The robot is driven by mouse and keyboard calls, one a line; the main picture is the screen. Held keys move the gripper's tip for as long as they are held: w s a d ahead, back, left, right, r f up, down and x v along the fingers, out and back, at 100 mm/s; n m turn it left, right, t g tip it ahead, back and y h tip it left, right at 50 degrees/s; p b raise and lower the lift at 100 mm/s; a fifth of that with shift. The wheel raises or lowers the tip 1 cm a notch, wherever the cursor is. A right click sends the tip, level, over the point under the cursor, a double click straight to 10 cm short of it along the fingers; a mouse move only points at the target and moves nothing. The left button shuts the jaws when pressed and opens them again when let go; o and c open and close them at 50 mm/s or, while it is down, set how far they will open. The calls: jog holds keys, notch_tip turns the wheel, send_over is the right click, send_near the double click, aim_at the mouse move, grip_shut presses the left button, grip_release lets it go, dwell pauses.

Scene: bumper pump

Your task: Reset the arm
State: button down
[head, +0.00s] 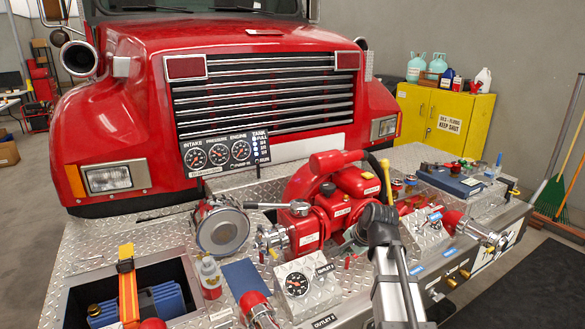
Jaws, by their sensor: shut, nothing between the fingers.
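My gripper (377,216), black and at the end of my grey and black arm, is in front of the red pump (325,205) on the bumper deck. Its fingers are together and I see nothing held in it. My gripper and arm hide part of the pump's right side and the deck behind them. I cannot tell whether the gripper touches the pump or is only in front of it.
The diamond-plate deck (135,235) carries a gauge panel (222,150), a round silver cap (222,230), an outlet gauge (297,284), a small bottle (209,277) and an open bin (80,285). The red truck (260,45) stands behind; a yellow cabinet (443,121) is at right.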

jog(key=s+f+n+g+h, duration=0.1)
jog(key=s+f+n+g, duration=0.15)
jog(key=s+f, duration=0.6)
jog(key=s+f+n+g, duration=0.1)
jog(key=s+f+n, duration=0.25)
jog(key=f, duration=1.05)
jog(key=s+f+n+g+h, duration=0.1)
jog(key=s+f+n+g, duration=0.1)
jog(key=s+f, duration=0.65)
jog(key=s+f+n+g, duration=0.1)
jog(key=s+f+g, duration=0.1)
jog(key=s+f, duration=0.4)
jog(key=s+a+f+n+g, duration=0.1)
jog(key=s+f, duration=0.6)
jog(key=s, duration=0.7)
jog(key=s+a+f+n+g, duration=0.1)
jog(key=s+f+g, duration=0.3)
jog(key=s, duration=0.5)
notch_tip(320, 180, down, 3)
jog(key=shift+s+r+h, duration=0.1)
jog(key=shift+s+h, duration=0.2)
jog(key=shift+s, duration=0.1)
